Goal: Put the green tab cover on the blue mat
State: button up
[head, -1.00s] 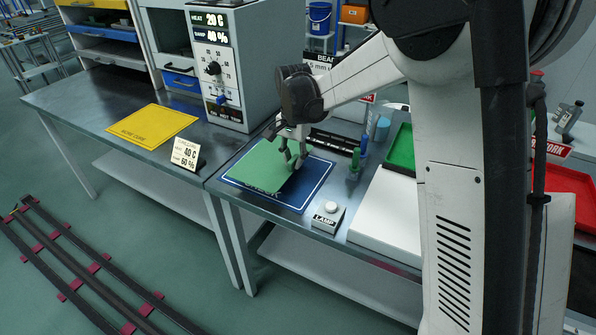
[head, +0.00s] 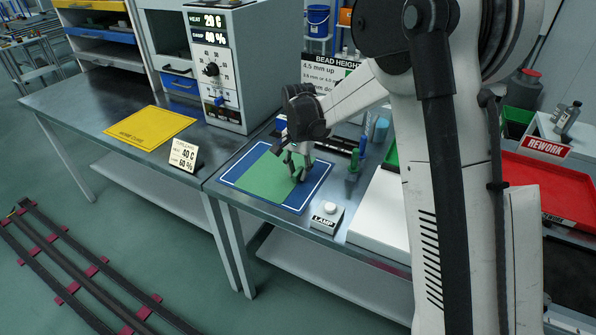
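The green tab cover (head: 271,179) is a flat green sheet in the head view. It appears to lie on the blue mat (head: 311,187), inside the mat's white border line. Whether the fingers still pinch the sheet is too small to tell.
A white LAMP button box (head: 327,216) stands at the mat's front right. Green and blue upright tools (head: 355,160) stand to the right. A dial box (head: 232,70) and a small sign card (head: 184,155) are left. A yellow mat (head: 150,127) lies farther left.

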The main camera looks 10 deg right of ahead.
jog(key=shift+o, duration=0.8)
notch_tip(320, 180, up, 12)
jog(key=p, duration=0.1)
jog(key=s+d+r+n+t, duration=0.2)
jog(key=s+d+r, duration=0.2)
jog(key=s+r, duration=0.4)
jog(key=s+d+n+t, duration=0.2)
jog(key=s+d, duration=0.1)
jog(key=s, duration=0.9)
jog(key=s+d+n+t, duration=0.3)
jog(key=s+d, duration=0.1)
jog(key=s, duration=0.9)
jog(key=shift+d+f, duration=0.15)
jog(key=shift+f, duration=0.3)
